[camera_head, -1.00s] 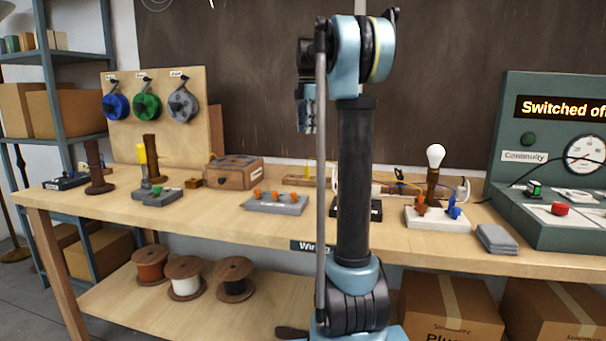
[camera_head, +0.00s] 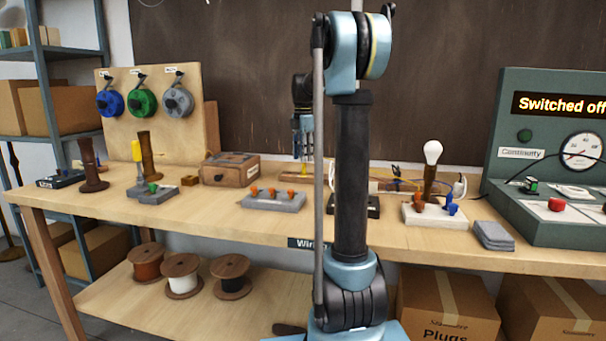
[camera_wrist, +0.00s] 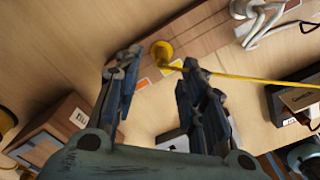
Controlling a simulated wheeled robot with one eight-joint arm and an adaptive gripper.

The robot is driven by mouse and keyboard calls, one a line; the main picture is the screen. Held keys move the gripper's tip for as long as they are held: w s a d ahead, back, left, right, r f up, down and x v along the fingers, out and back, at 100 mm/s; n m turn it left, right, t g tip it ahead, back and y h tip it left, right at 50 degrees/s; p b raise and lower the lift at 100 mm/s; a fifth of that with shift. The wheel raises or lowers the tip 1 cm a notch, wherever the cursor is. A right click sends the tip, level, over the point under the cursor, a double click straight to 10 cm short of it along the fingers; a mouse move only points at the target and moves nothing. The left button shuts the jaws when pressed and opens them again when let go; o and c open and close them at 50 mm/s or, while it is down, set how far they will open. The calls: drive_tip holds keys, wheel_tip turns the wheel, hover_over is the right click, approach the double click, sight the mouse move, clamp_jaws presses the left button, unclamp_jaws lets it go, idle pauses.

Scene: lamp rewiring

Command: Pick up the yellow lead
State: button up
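The yellow lead (camera_wrist: 250,78) shows in the wrist view. Its round yellow end (camera_wrist: 162,52) sits on a wooden strip, and its thin cable runs off to the right. My gripper (camera_wrist: 157,68) is open, with one finger on each side near the yellow end and nothing seen between them being gripped. In the head view my gripper (camera_head: 303,150) hangs over the back of the bench, partly beside my arm column. The wooden strip (camera_head: 285,184) lies beneath it; part of the lead is hidden by my arm there.
A wooden box (camera_head: 230,168) stands left of the gripper. A grey block with orange terminals (camera_head: 273,200) is in front. The lamp base with a bulb (camera_head: 432,213) and a green test panel (camera_head: 545,225) are to the right.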

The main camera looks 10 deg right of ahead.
sight(304, 165)
drive_tip(key=shift+d+f, duration=0.2)
drive_tip(key=shift+f, duration=2.35)
drive_tip(key=shift+w, duration=0.1)
clamp_jaws()
